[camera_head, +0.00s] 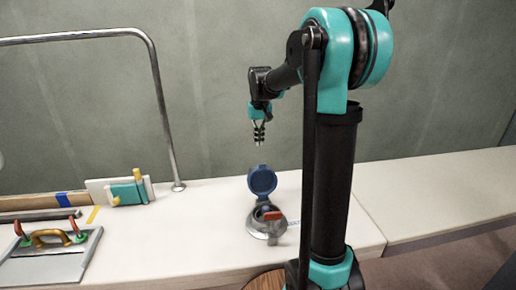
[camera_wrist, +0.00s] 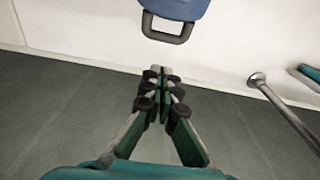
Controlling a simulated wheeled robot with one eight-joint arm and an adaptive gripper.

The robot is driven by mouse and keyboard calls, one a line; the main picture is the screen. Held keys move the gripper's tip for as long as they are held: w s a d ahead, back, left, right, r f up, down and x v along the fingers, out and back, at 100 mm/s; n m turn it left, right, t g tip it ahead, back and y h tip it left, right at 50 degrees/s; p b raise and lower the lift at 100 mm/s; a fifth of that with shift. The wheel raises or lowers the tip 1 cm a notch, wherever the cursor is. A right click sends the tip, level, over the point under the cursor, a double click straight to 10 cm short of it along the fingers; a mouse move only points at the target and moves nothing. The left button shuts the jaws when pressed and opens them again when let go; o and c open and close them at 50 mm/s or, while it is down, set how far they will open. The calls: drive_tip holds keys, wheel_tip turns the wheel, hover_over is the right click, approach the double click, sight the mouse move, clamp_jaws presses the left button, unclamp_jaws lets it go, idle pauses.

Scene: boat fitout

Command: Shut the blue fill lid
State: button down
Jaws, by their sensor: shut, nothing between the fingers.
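The blue fill lid (camera_head: 262,180) stands open and upright on its hinge at the back of a round metal deck fitting (camera_head: 264,224) on the white deck. Part of the blue lid with a dark loop-shaped tab (camera_wrist: 168,28) shows at the top of the wrist view. My gripper (camera_head: 258,142) is shut and empty, pointing down above the lid, apart from it. In the wrist view my gripper (camera_wrist: 160,76) has its fingertips together, just short of the tab. A small red-orange piece (camera_head: 273,216) shows at the fitting's opening; its exact form is unclear.
A metal rail (camera_head: 158,90) rises from the deck on the left. A teal block with yellow parts (camera_head: 128,192) and a metal plate with a yellow handle (camera_head: 52,240) lie left of the fitting. The deck right of my arm is clear (camera_head: 440,195).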

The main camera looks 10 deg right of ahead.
sight(261, 176)
drive_tip(key=f, duration=0.5)
drive_tip(key=s+f, duration=0.1)
drive_tip(key=f, duration=0.2)
drive_tip(key=shift+s+f, duration=0.1)
drive_tip(key=shift+f, duration=0.1)
drive_tip(key=shift+s+r, duration=0.25)
drive_tip(key=shift+s, duration=0.75)
